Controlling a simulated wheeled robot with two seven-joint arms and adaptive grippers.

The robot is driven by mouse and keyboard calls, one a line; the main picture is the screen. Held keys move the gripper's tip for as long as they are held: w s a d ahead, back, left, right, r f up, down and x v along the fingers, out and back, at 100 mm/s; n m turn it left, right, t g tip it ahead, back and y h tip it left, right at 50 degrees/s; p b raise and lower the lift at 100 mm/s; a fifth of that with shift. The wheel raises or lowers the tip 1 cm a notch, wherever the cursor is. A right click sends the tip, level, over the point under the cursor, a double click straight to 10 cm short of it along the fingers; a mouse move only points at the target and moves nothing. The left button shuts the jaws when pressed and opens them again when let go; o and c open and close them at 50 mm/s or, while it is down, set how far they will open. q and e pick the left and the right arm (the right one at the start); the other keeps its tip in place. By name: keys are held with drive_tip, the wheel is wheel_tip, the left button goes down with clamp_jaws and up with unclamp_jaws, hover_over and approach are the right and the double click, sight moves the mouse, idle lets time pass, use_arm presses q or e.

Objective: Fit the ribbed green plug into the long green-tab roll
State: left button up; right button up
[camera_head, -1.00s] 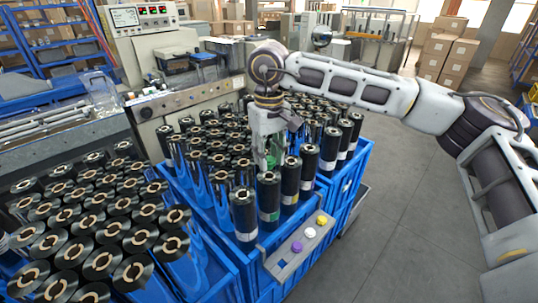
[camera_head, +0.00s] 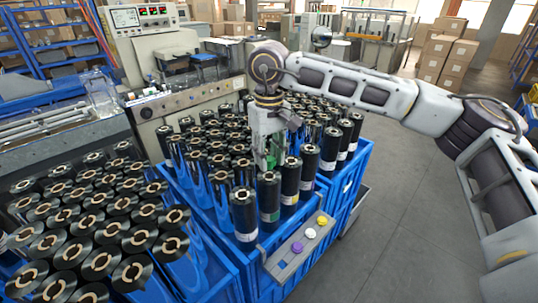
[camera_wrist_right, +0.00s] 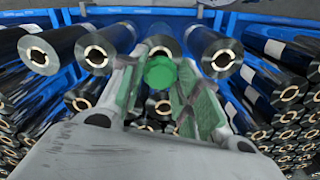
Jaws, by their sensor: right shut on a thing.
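My right gripper (camera_head: 270,160) hangs just above and behind the roll with a green tab (camera_head: 269,196), which stands upright in the front row of the blue crate. In the wrist view its two fingers (camera_wrist_right: 163,74), with green pads, are shut on the green plug (camera_wrist_right: 160,72). The plug's round face shows between the fingertips, and its ribs cannot be made out. A roll's open core (camera_wrist_right: 160,45) shows partly behind the plug. In the head view the fingers mostly hide the plug. My left gripper is not in view.
Dark rolls stand tightly packed in the blue crate (camera_head: 213,245) around the gripper. A grey holder (camera_head: 283,264) at the crate's front carries yellow (camera_head: 322,220), white (camera_head: 310,232) and purple (camera_head: 297,247) plugs. More rolls fill the left side. The floor (camera_head: 400,220) at right is clear.

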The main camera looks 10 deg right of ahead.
sight(269, 159)
drive_tip(key=o, duration=0.4)
drive_tip(key=shift+r, duration=0.15)
drive_tip(key=shift+r+p, duration=2.95)
drive_tip(key=shift+r, duration=2.45)
drive_tip(key=shift+s+f, duration=0.1)
drive_tip(key=shift+s, duration=0.05)
